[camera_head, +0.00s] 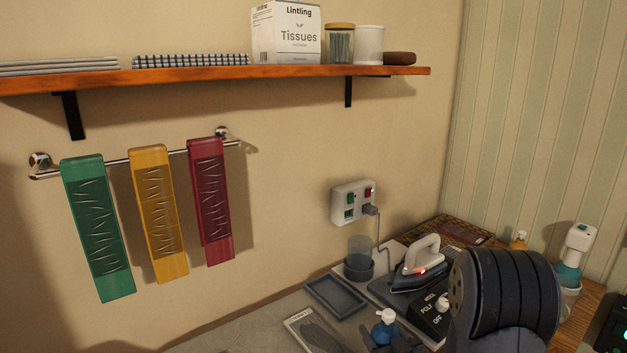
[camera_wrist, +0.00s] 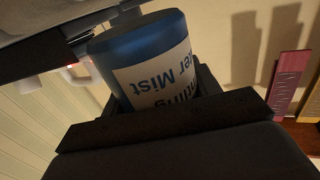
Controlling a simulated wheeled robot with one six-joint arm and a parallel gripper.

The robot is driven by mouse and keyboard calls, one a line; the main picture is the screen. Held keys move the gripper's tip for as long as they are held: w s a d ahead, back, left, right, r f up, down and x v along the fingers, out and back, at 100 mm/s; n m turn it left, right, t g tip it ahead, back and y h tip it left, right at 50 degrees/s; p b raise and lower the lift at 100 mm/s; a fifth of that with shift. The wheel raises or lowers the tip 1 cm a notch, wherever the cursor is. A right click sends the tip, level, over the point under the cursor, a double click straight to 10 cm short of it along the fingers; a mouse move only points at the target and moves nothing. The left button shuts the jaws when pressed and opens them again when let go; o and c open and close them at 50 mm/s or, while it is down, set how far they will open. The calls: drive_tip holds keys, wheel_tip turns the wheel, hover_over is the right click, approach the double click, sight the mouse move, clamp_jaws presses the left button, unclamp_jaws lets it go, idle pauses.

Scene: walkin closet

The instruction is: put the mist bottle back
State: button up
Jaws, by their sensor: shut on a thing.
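The mist bottle (camera_head: 384,332) is blue with a white cap, low in the head view and right of the centre, beside the dark square tray (camera_head: 336,311). In the wrist view the bottle (camera_wrist: 150,62) is large, with a white label reading "Mist" upside down. My gripper (camera_wrist: 160,108) is shut on the bottle, with a dark jaw across its near side. I cannot tell whether the bottle touches the counter.
An iron (camera_head: 418,266) stands close behind the bottle, beside a clear cylinder (camera_head: 359,252) and a dark control box (camera_head: 430,314). A teal and white bottle (camera_head: 572,258) stands at right. The tray looks empty.

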sight(387, 310)
drive_tip(key=shift+w+r, duration=0.1)
idle(0.3)
drive_tip(key=shift+w+a+r+y+b, duration=0.1)
drive_tip(key=shift+w+r+y+b, duration=0.1)
drive_tip(key=shift+y+b, duration=0.3)
drive_tip(key=shift+n+g+y, duration=0.4)
drive_tip(key=shift+n+y, duration=0.5)
drive_tip(key=r+b, duration=0.2)
drive_tip(key=w+r+b, duration=0.1)
drive_tip(key=r, duration=0.1)
drive_tip(key=r+b, duration=0.2)
drive_tip(key=shift+w+a+r+b, duration=0.1)
drive_tip(key=shift+w+a+b, duration=0.15)
drive_tip(key=shift+b, duration=0.1)
drive_tip(key=shift+r, duration=0.6)
drive_tip(key=shift+f+b, duration=1.05)
drive_tip(key=shift+f, duration=3.8)
drive_tip(key=shift+f, duration=0.2)
drive_tip(key=o, duration=1.3)
